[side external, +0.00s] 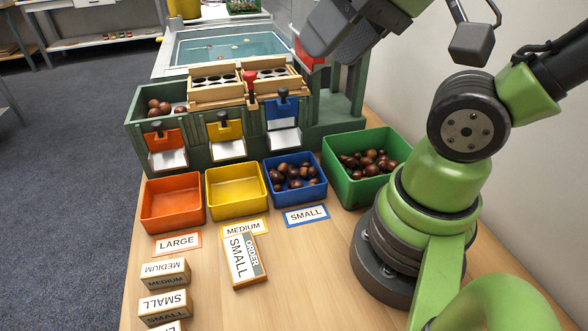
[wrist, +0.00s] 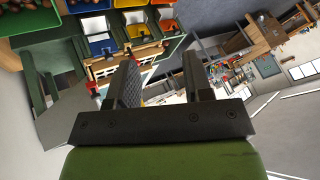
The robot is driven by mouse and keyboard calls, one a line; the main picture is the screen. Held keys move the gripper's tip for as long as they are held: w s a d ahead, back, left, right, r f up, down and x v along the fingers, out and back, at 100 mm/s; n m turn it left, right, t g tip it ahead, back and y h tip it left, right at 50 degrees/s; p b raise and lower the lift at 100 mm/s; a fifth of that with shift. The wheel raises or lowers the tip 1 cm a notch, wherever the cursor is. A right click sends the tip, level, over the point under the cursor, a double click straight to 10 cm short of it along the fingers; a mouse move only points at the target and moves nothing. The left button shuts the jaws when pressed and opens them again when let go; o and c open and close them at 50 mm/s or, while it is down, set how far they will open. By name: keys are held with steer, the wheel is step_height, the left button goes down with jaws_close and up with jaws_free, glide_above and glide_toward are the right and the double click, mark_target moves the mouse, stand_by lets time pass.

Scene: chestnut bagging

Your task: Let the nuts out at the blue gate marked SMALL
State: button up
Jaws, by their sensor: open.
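The blue gate (side external: 282,112) is at the right end of the row of gates on the green sorter, with a dark knob on top. It stands higher than the orange and yellow gates, above a white chute (side external: 284,139). The blue bin (side external: 319,197) below it holds several brown nuts. A blue-edged SMALL card (side external: 307,216) lies in front of the bin. In the wrist view, the blue gate (wrist: 100,44) shows beyond the left finger. My gripper (wrist: 160,72) is open and empty, with its dark fingers apart and away from the gate.
The orange bin (side external: 172,222) and yellow bin (side external: 237,210) are empty. Nuts lie in the green bin (side external: 333,158) and in the sorter's left end. An order block (side external: 243,260) marked SMALL and several smaller labelled blocks lie on the wooden table. The front middle is clear.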

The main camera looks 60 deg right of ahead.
steer(key=shift+w+r, duration=0.15)
steer(key=c, duration=0.5)
steer(key=w+d+r+m+g, duration=0.1)
steer(key=w+m, duration=0.1)
steer(key=m, duration=0.1)
steer(key=w+d+r+m+g+h, duration=0.1)
steer(key=w+d+m, duration=0.1)
steer(key=m, duration=0.1)
steer(key=w+d+r+m+g, duration=0.1)
steer(key=w+m, duration=0.2)
steer(key=shift+d+m+h, duration=0.25)
steer(key=shift+m+h, duration=0.05)
steer(key=shift+h, duration=0.1)
jaws_close()
steer(key=m+g+h, duration=0.1)
steer(key=m+g, duration=0.3)
steer(key=m, duration=0.9)
glide_above(283, 89)
steer(key=a, duration=0.1)
step_height(283, 89, down, 2)
steer(key=f, duration=1.3)
steer(key=shift+d+f, duration=0.3)
steer(key=shift+d, duration=0.1)
